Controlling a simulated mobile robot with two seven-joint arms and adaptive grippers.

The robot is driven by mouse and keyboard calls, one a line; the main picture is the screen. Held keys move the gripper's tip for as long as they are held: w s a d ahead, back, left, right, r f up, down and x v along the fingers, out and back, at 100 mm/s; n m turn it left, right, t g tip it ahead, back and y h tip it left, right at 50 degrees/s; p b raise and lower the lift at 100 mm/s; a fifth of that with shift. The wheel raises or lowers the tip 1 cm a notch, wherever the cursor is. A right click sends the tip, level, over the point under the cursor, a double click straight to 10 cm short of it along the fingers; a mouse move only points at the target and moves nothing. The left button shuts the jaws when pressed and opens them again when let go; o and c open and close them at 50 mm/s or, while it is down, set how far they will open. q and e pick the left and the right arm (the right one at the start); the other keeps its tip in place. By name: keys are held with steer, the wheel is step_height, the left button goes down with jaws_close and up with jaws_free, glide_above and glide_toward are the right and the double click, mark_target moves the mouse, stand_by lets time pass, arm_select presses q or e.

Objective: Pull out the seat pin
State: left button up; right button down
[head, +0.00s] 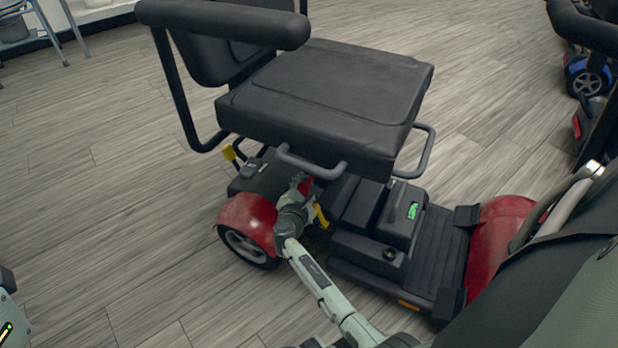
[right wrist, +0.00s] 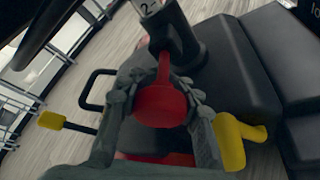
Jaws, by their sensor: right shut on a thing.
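The seat pin has a round red head (right wrist: 160,106) and a red stem that reaches the dark seat post (right wrist: 180,35). How deep it sits in the post cannot be told. My right gripper (right wrist: 158,110) is shut on the red head, one finger on each side. In the head view my right gripper (head: 302,187) is under the front edge of the black seat (head: 330,90), with a little red showing beside it. The rest of the pin is hidden there. My left gripper is not in view.
The battery box (head: 375,225) and red front cover (head: 495,235) lie to the right. The floor (head: 110,220) at left is clear.

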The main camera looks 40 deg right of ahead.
steer(key=c, duration=1)
jaws_free()
steer(key=shift+s+a, duration=0.1)
steer(key=shift+a, duration=0.05)
